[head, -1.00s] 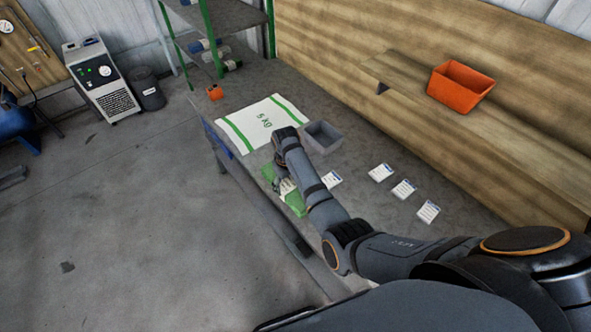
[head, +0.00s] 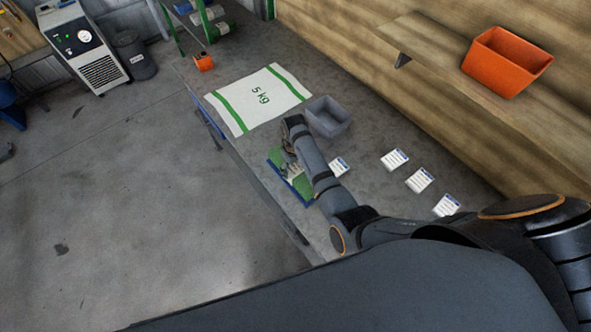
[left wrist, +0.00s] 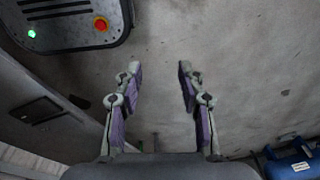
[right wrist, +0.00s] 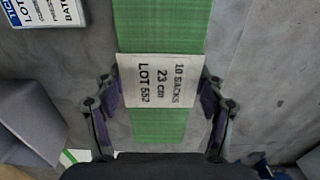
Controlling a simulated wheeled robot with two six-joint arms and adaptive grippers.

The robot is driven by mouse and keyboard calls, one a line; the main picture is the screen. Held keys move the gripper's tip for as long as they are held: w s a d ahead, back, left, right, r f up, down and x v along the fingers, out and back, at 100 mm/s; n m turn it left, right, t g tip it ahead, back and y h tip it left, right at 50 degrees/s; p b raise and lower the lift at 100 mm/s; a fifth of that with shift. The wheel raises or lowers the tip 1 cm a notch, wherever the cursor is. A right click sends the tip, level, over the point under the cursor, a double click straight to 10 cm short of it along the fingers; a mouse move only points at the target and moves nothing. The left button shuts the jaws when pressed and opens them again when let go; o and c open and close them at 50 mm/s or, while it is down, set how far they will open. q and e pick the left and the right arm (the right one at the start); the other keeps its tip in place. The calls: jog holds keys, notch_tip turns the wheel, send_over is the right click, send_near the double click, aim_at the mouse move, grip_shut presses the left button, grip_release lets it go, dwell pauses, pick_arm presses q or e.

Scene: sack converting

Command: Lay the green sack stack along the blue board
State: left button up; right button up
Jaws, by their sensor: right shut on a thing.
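The green sack stack (head: 304,185) lies near the front edge of the workbench in the head view. A white band reading 10 sacks, 23 cm, LOT 552 wraps it; the band (right wrist: 163,93) shows clearly in the right wrist view, with the green stack (right wrist: 160,27) running lengthwise beneath it. My right gripper (head: 289,166) is shut on the stack, one finger on each side of the band. Dark blue edging, seemingly the blue board (head: 297,193), shows along the stack's front side; my arm hides part of both. My left gripper (left wrist: 157,75) is open and empty above the floor.
A white 5 kg sack (head: 259,97) with green stripes lies farther along the bench (head: 365,130). A grey bin (head: 328,117) stands beside my right arm. Several white label cards (head: 420,180) lie to the right. An orange bin (head: 507,60) sits on the wall shelf.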

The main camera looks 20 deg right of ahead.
aim_at(295, 169)
jog(key=shift+s+a, duration=0.1)
jog(key=shift+s+r, duration=0.15)
jog(key=o, duration=1.5)
jog(key=shift+o, duration=0.2)
notch_tip(295, 169, up, 7)
jog(key=p, duration=0.7)
pick_arm(q)
notch_tip(295, 169, up, 6)
jog(key=shift+s+a+b, duration=0.35)
jog(key=shift+s+b, duration=0.05)
pick_arm(e)
notch_tip(295, 169, up, 5)
